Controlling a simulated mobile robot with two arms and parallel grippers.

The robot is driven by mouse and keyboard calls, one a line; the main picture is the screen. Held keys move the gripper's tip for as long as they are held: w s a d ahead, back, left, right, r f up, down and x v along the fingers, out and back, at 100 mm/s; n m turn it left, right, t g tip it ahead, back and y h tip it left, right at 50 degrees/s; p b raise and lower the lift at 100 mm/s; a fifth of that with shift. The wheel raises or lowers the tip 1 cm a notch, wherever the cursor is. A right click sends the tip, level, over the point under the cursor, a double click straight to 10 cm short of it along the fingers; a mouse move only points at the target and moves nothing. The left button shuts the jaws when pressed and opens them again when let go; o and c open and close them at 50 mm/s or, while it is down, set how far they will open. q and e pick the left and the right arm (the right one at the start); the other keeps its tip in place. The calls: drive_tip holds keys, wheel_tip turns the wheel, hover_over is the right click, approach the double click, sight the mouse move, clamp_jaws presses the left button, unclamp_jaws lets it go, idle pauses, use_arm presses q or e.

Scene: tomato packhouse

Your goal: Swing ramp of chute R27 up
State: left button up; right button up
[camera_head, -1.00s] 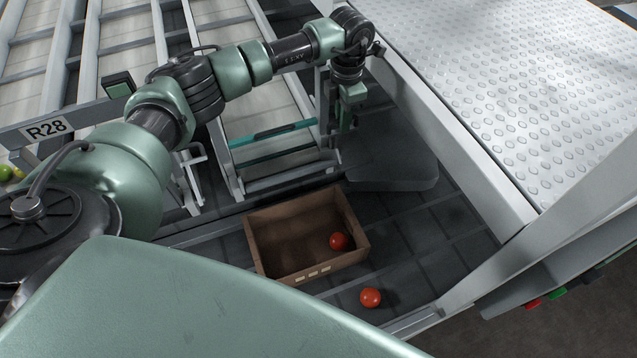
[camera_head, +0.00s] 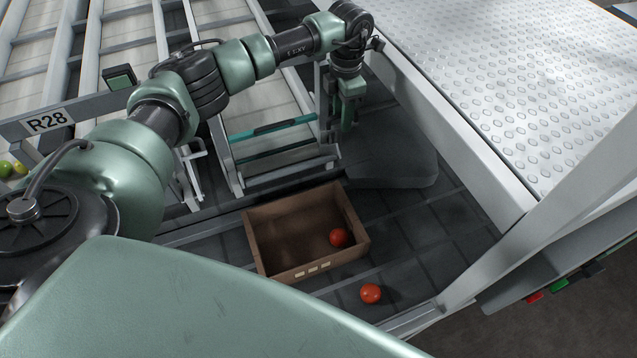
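The chute (camera_head: 243,102) right of the one marked R28 ends in a ramp with pale side rails, a teal strip (camera_head: 272,129) and a grey crossbar (camera_head: 291,158). I take it for R27; its own label does not show. The ramp's lower end is behind the cardboard crate. My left gripper (camera_head: 341,128) points down at the ramp's right side, close to its right rail. Its fingertips are small and dark, so I cannot tell whether they are open or touch the rail. My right gripper is not in view.
An open cardboard crate (camera_head: 272,266) with a tomato (camera_head: 338,237) stands on the dark conveyor (camera_head: 434,238). Another tomato (camera_head: 370,293) lies in front of it. A studded metal platform (camera_head: 510,85) bounds the right. The R28 label (camera_head: 47,122) is on the left.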

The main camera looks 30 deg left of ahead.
use_arm(q)
drive_tip(key=shift+w+a+r+t, duration=0.15)
drive_tip(key=shift+w+a+r, duration=0.25)
drive_tip(key=shift+a, duration=0.15)
drive_tip(key=shift+w+a+r+t, duration=0.15)
drive_tip(key=shift+w+a+r, duration=0.2)
drive_tip(key=shift+a, duration=0.15)
wheel_tip(320, 180, up, 7)
drive_tip(key=w+p, duration=0.1)
drive_tip(key=p, duration=0.5)
drive_tip(key=shift+a, duration=0.25)
drive_tip(key=shift+s, duration=0.1)
